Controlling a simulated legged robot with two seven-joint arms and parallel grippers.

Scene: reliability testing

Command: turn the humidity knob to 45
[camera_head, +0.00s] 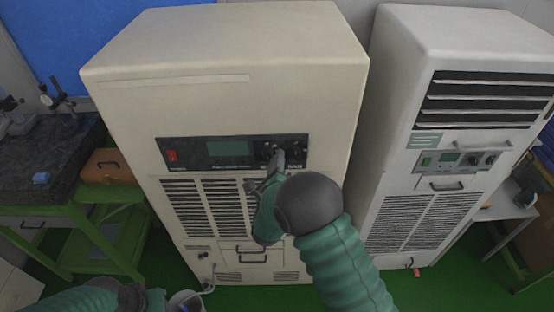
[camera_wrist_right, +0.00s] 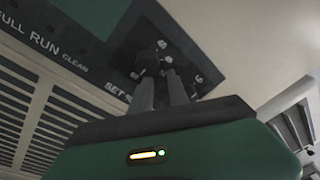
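The beige cabinet's black control panel (camera_head: 232,152) has a greenish display, a red switch and small dark knobs at its right end. I cannot read which knob is the humidity one. My right gripper (camera_head: 277,160) is at the panel's right part, in front of the knobs. In the right wrist view, its two fingers (camera_wrist_right: 160,78) reach to a dark knob (camera_wrist_right: 148,62), with a narrow gap between them. Whether they grip it is unclear. The knob's setting is not readable. My left gripper (camera_head: 186,301) is low at the bottom edge, partly cut off.
A second, paler machine (camera_head: 455,110) stands close on the right with its own small panel. A dark-topped bench (camera_head: 45,155) with a green frame and a brown box (camera_head: 108,167) is on the left. Green floor shows below.

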